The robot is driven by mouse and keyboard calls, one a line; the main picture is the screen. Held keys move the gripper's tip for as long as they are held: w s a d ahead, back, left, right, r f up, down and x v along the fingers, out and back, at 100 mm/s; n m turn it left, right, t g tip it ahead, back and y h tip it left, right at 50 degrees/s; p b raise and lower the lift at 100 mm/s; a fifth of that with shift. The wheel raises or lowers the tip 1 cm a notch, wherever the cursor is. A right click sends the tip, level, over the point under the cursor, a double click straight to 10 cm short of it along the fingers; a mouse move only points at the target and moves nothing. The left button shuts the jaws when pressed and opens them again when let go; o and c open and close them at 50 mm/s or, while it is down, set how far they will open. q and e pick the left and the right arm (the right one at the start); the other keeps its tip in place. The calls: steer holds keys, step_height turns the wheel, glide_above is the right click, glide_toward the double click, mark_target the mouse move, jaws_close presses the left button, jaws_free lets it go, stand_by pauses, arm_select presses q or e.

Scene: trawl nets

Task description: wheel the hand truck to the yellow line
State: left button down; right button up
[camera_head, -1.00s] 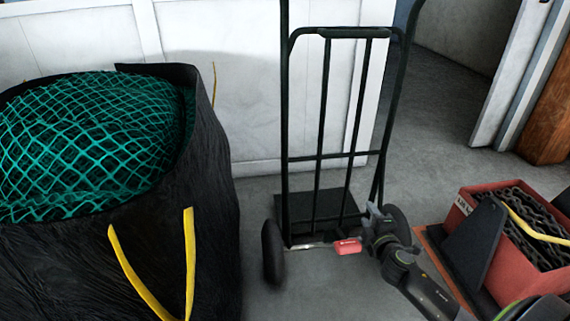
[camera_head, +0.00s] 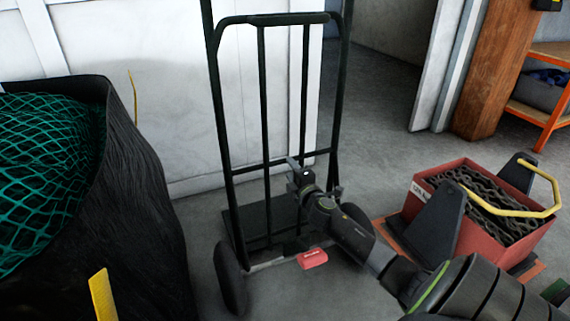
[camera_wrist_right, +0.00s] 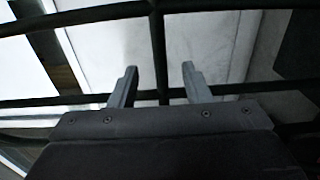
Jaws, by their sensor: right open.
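The hand truck (camera_head: 272,130) stands upright on the grey floor in front of a white wall, with its black wheels and toe plate low in the head view and a red block-shaped part (camera_head: 312,259) at its base. My right gripper (camera_head: 297,166) is at the truck's frame near the lower crossbar. In the right wrist view, the open fingers (camera_wrist_right: 160,82) point at the dark frame bars (camera_wrist_right: 158,50), with an upright bar appearing between them. Whether they touch it I cannot tell. My left gripper is out of view. No yellow floor line shows.
A large black bag (camera_head: 140,190) with green netting (camera_head: 45,165) stands close on the left. A red crate of chain (camera_head: 490,215) with a yellow handle sits on the right. A doorway with clear floor (camera_head: 385,110) opens behind; an orange shelf (camera_head: 540,115) stands far right.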

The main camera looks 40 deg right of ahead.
mark_target(285, 162)
steer(key=b+x, duration=0.1)
steer(key=x, duration=0.5)
steer(key=shift+w, duration=0.35)
jaws_close()
stand_by(1.1)
